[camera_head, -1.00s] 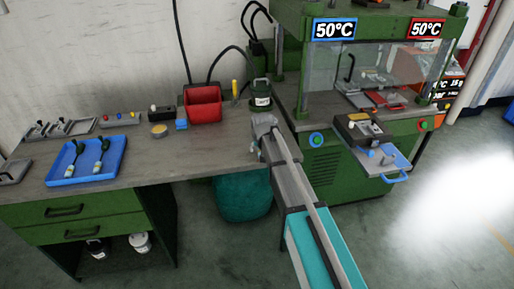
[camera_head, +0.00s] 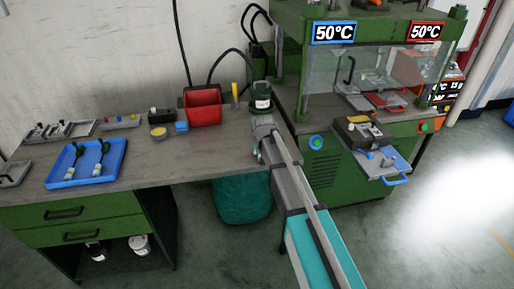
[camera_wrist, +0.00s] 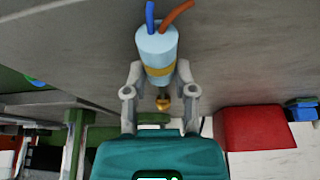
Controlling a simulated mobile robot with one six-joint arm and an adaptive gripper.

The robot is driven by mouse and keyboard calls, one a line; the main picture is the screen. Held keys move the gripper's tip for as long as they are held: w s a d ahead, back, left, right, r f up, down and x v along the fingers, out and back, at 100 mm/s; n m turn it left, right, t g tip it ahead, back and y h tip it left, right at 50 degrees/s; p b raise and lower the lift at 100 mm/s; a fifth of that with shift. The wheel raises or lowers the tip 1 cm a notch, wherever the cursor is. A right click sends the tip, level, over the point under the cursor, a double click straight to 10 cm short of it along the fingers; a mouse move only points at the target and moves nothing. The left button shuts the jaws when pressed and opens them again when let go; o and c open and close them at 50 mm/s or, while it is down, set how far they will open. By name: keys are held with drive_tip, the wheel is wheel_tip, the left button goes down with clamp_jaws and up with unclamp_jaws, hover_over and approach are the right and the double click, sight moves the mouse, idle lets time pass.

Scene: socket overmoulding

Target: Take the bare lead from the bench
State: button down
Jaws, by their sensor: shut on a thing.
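The bare lead (camera_wrist: 157,45) is a pale blue cylinder with a yellow band, a brass-coloured tip, and a blue and an orange-brown wire at its other end. My gripper (camera_wrist: 160,70) is shut on it, one finger on each side of the body near the band. The tip points back toward the palm in the wrist view. In the head view my gripper (camera_head: 262,124) is over the right end of the bench (camera_head: 215,150). My own arm and gripper hide the lead there. Whether the lead touches the bench is unclear.
A red bin (camera_head: 203,106) and a dark green jar with a pale label (camera_head: 261,103) stand close behind my gripper. The press (camera_head: 320,155) is just to the right, its tray (camera_head: 384,160) pulled out. A blue tray (camera_head: 60,177) with two dark-handled items lies at the left.

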drive_tip(key=shift+r, duration=0.1)
idle(0.3)
wheel_tip(320, 180, up, 2)
drive_tip(key=p, duration=0.2)
drive_tip(key=shift+r+p, duration=0.25)
drive_tip(key=shift+p, duration=0.15)
drive_tip(key=s+d+r+p, duration=0.4)
drive_tip(key=d+r+p, duration=0.6)
drive_tip(key=d, duration=0.3)
drive_tip(key=shift+d+r, duration=0.15)
drive_tip(key=shift+d, duration=0.05)
